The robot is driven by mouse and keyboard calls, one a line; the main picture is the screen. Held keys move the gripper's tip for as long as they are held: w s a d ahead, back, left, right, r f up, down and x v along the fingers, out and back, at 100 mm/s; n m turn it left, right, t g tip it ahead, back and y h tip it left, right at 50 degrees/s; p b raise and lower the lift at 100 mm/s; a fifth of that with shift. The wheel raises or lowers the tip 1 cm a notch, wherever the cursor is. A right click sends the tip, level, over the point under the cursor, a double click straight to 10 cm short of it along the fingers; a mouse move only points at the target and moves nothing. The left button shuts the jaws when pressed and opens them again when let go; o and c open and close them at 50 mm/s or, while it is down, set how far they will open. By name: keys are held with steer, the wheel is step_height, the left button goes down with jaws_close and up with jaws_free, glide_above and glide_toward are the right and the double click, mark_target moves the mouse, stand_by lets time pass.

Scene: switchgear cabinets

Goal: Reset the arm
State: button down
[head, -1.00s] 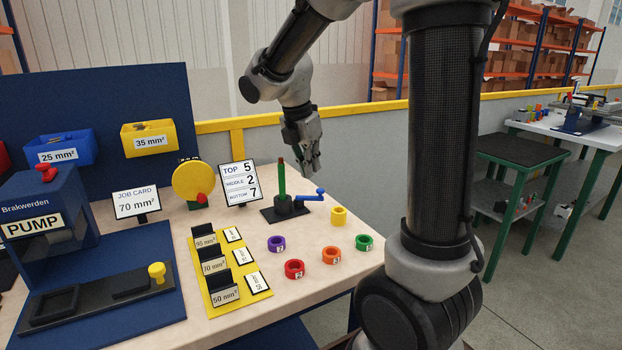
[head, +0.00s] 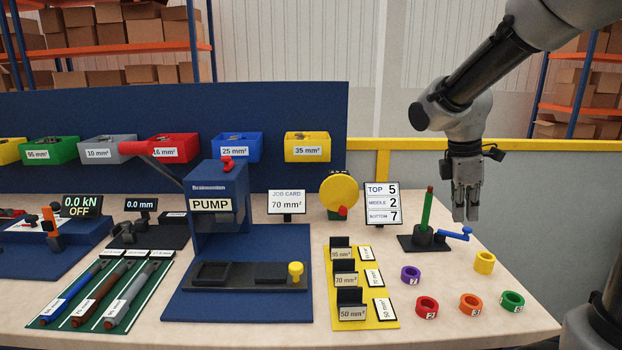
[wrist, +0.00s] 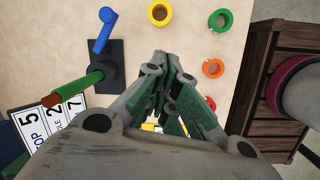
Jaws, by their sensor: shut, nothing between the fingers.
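My gripper (head: 466,205) hangs fingers down above the right part of the table in the head view, just right of the green post (head: 426,210). It is shut and empty. In the wrist view its fingers (wrist: 165,62) come together over the bare table top. The green post with its brown tip and blue crank (head: 455,234) stands on a black base. In the wrist view the post (wrist: 85,88) and the blue crank (wrist: 103,30) lie left of the fingers, apart from them. My arm reaches in from the upper right of the head view.
Yellow (head: 484,262), purple (head: 410,274), red (head: 426,307), orange (head: 470,304) and green (head: 512,301) rings lie on the table near the post. A sign reading 5, 2, 7 (head: 382,203) stands left of it. The blue pump (head: 220,205) and yellow rack (head: 362,310) are further left.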

steer(key=s+r+m+t+y, duration=0.1)
steer(key=s+r+m, duration=0.1)
steer(key=s+m, duration=0.5)
steer(key=s+r+m+t+y, duration=0.1)
steer(key=s+r+m+t, duration=0.1)
steer(key=s+m, duration=0.5)
steer(key=s, duration=0.4)
steer(key=shift+s+d+m+y, duration=0.15)
steer(key=shift+m+y, duration=0.15)
steer(key=shift+y, duration=0.1)
steer(key=c, duration=2)
jaws_free()
steer(key=shift+s+r+t, duration=0.1)
steer(key=shift+r+t, duration=0.2)
steer(key=shift+t, duration=0.1)
steer(key=shift+c, duration=0.2)
steer(key=o, duration=0.8)
steer(key=shift+s+d+r, duration=0.1)
steer(key=shift+d+r, duration=0.05)
steer(key=shift+d, duration=0.1)
steer(key=n, duration=0.2)
glide_toward(468, 228)
steer(key=shift+y, duration=0.4)
steer(key=x, duration=0.8)
steer(key=shift+s+d, duration=0.1)
steer(key=shift+d, duration=0.15)
